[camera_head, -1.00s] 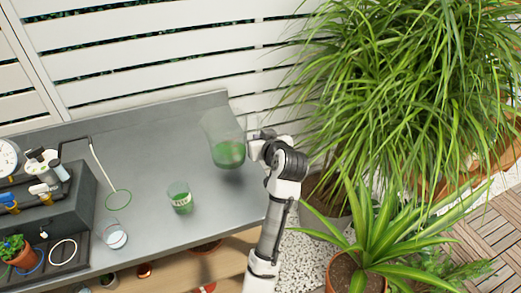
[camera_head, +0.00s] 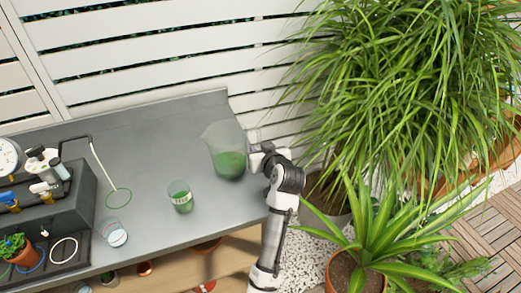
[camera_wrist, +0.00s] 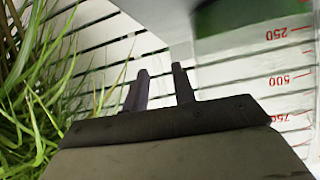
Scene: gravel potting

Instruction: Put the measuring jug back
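The measuring jug (camera_head: 226,150) is large and clear, with green contents low inside. It looks upright on the grey bench top near the right end. My gripper (camera_head: 258,155) is just right of the jug, at handle side. In the wrist view my gripper's two dark fingers (camera_wrist: 160,75) stand apart, with fence slats showing between them. Whether one touches the handle I cannot tell.
A small beaker (camera_head: 181,203) with green contents stands left of the jug. A clear glass (camera_head: 115,236), a green ring (camera_head: 118,199) and a dark station (camera_head: 45,210) are further left. The fence (camera_head: 150,65) is behind; leafy plants (camera_head: 400,90) are at right.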

